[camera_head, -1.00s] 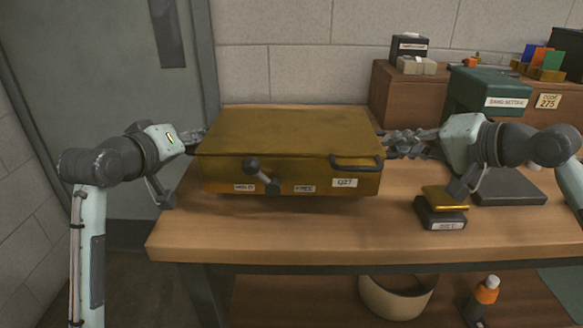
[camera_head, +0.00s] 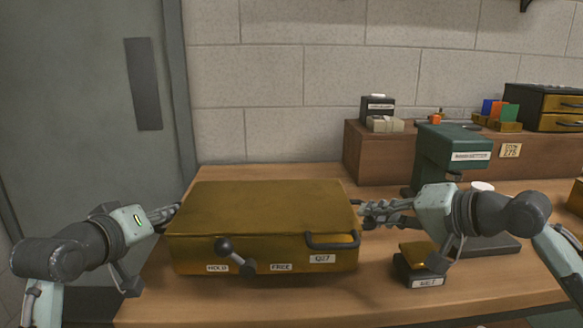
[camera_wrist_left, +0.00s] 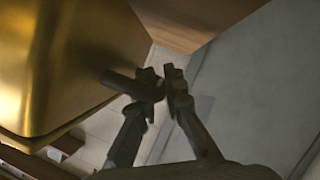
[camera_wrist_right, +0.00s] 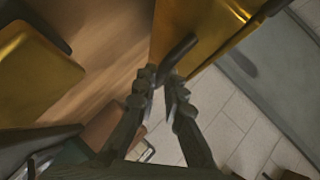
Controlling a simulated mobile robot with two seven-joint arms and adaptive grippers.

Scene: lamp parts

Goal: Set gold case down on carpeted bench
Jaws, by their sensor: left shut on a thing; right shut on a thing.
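The gold case (camera_head: 262,205) is a flat box with a dark front handle, a round-ended lever and white labels. It is level over the left part of the wooden table; a small gap beneath is hard to judge. My left gripper (camera_head: 174,214) is at its left side, shut on a dark side handle (camera_wrist_left: 125,84). My right gripper (camera_head: 364,212) is at its right side, shut on another dark side handle (camera_wrist_right: 180,48). Both grips show in the left wrist view (camera_wrist_left: 163,85) and right wrist view (camera_wrist_right: 166,84). I see no carpeted bench.
The wooden table (camera_head: 385,300) also holds a small black-and-gold block (camera_head: 420,268), close to the case's right, and a green machine (camera_head: 450,147). A wooden shelf box (camera_head: 375,150) stands at the back. A grey door (camera_head: 80,90) is at left.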

